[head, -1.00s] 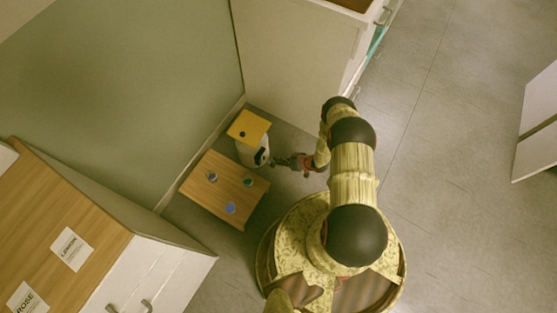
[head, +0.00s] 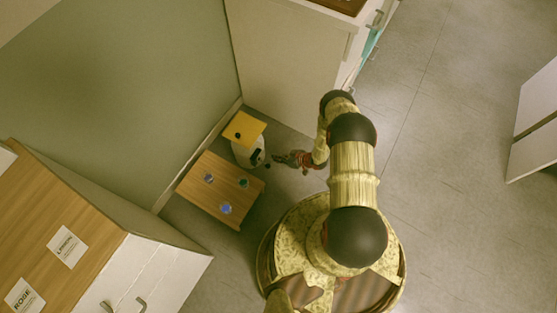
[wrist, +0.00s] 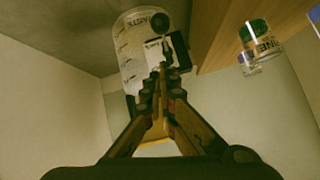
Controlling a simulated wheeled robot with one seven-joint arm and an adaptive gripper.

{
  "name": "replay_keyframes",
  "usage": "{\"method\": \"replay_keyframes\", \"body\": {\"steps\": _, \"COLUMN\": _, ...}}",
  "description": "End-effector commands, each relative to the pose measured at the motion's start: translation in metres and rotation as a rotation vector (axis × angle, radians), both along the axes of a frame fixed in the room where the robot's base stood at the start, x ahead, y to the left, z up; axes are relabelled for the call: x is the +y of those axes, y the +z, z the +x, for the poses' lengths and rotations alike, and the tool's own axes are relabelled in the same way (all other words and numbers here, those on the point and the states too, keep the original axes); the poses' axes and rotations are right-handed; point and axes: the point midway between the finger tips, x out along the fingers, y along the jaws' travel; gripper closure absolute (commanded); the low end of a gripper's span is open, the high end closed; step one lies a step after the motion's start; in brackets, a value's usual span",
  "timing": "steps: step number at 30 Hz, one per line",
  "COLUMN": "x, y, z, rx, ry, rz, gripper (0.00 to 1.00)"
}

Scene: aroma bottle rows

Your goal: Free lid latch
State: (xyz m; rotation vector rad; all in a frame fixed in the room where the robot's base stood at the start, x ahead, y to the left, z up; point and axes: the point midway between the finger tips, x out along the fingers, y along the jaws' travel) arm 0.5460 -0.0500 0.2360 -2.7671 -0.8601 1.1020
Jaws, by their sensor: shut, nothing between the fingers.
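A white bin (head: 246,154) with a yellow lid (head: 243,127) stands by the wall corner in the head view. A dark latch part (head: 258,156) is on its side facing my gripper. My gripper (head: 278,158) is shut and empty, just right of that side. In the wrist view the bin (wrist: 130,58) has printed labels and a black part (wrist: 181,50). My shut fingertips (wrist: 160,72) overlap the bin's front in that view; contact cannot be told. Part of the yellow lid (wrist: 155,147) shows behind my fingers. I cannot tell whether the latch is free.
A low wooden table (head: 205,200) with several small bottles stands in front of the bin; a green-capped bottle (wrist: 254,40) shows in the wrist view. A white cabinet (head: 290,60) rises behind. A wooden-topped counter (head: 75,215) is at left. Open floor (head: 450,200) lies right.

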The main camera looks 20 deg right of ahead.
Motion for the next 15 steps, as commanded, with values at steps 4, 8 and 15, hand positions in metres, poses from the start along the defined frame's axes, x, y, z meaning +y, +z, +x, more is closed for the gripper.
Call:
{"method": "replay_keyframes", "body": {"steps": 4, "x": -0.012, "y": 0.002, "z": -0.015, "rx": 0.004, "ry": -0.005, "rz": 0.002, "gripper": 1.0}}
{"method": "replay_keyframes", "body": {"steps": 8, "x": -0.028, "y": -0.002, "z": -0.032, "rx": 0.002, "ry": -0.005, "rz": 0.001, "gripper": 1.0}}
{"method": "replay_keyframes", "body": {"steps": 15, "x": -0.052, "y": -0.01, "z": -0.061, "rx": 0.001, "ry": -0.003, "rz": 0.0, "gripper": 1.0}}
